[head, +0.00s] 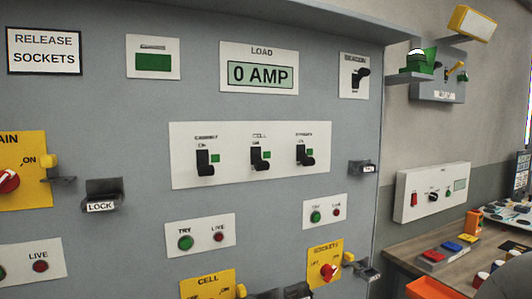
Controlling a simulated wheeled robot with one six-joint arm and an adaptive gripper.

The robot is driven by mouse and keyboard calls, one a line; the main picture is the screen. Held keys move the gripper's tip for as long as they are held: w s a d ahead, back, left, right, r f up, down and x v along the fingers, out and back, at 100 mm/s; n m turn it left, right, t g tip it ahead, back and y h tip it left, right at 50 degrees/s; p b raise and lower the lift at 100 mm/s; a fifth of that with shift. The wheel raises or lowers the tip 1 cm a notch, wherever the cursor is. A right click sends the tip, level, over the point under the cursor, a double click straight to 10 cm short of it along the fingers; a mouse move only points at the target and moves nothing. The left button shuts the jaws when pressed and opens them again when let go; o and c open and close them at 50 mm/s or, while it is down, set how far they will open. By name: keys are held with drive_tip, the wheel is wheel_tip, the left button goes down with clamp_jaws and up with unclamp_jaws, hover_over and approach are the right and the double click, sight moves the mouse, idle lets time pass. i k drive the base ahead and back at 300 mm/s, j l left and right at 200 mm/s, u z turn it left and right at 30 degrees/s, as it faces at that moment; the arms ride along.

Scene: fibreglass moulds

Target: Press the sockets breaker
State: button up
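The right-hand switch (305,156), under a small blurred label that seems to read SOCKETS, is the sockets breaker. Its black lever juts out toward the lower right. The middle switch (259,159) is labelled CELL, and the left switch (205,162) seems to be labelled CABINET. I cannot tell surely which way each lever is set. I cannot make out my gripper in this view.
Above is a LOAD display (261,74) reading 0 AMP. A yellow sockets plate (323,247) with a red knob sits below. A LOCK bracket (103,196) juts out at left, and another dark bracket (362,168) right of the breakers. A workbench (415,248) stands at right.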

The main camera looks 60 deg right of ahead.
sight(307, 161)
drive_tip(key=z, duration=1.35)
